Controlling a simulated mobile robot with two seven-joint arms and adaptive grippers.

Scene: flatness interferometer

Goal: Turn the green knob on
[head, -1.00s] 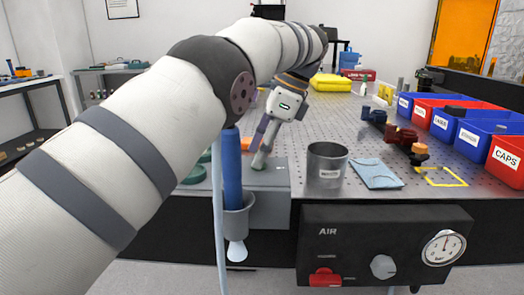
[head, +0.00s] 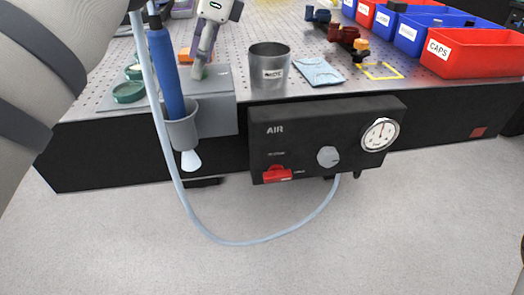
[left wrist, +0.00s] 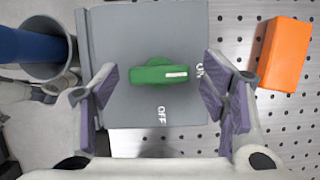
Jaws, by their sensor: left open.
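The green knob (left wrist: 160,74) sits on top of a grey box (left wrist: 120,30), which also shows at the table's front edge in the head view (head: 222,110). The knob lies crosswise in the left wrist view, and its white mark is at the right end, towards the ON label. The OFF label is below it. My left gripper (left wrist: 159,88) is open, with one finger on each side of the knob and a gap at both sides. In the head view my left gripper (head: 200,70) points down over the box and mostly hides the knob. My right gripper is not in view.
A blue cylinder (head: 167,75) stands in a grey holder (head: 183,130) left of the box, with a hose beside it. An orange block (left wrist: 284,54) lies on the perforated table. A metal cup (head: 269,62) and the black AIR panel (head: 300,140) are to the right.

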